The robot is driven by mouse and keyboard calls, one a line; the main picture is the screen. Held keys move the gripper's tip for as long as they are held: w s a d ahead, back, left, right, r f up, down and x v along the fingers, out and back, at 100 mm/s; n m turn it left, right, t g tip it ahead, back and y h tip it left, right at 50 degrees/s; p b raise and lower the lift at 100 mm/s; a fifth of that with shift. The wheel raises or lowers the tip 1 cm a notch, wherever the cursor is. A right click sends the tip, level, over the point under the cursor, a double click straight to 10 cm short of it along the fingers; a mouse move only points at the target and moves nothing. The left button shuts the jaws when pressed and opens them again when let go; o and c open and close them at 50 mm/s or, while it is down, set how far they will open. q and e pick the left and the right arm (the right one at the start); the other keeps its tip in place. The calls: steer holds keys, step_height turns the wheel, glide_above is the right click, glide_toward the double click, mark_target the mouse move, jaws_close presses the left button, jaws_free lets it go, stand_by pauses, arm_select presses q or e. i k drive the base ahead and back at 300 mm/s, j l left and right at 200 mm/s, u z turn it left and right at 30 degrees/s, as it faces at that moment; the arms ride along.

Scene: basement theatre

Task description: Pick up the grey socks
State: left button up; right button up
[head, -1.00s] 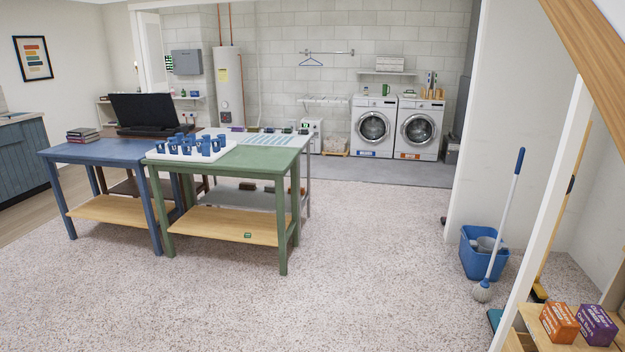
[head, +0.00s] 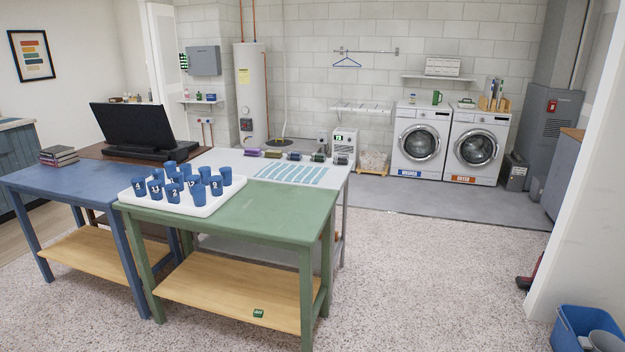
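I cannot make out any grey socks in the head view. The washing machine (head: 419,143) and the dryer (head: 475,147) stand against the back wall with their round doors shut. A low wooden crate (head: 372,163) with pale contents sits on the floor left of the washer; I cannot tell what the contents are. Neither of my grippers is in view.
A green table (head: 262,216) and a blue table (head: 60,180) stand ahead on the left. A white tray (head: 190,205) of numbered blue cups is on the green one. A blue bucket (head: 575,325) is at the lower right. Speckled floor (head: 430,265) between is clear.

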mark_target(341, 159)
steer(key=i+j, duration=0.1)
steer(key=i, duration=1.9)
steer(key=l+z, duration=0.05)
steer(key=l, duration=0.05)
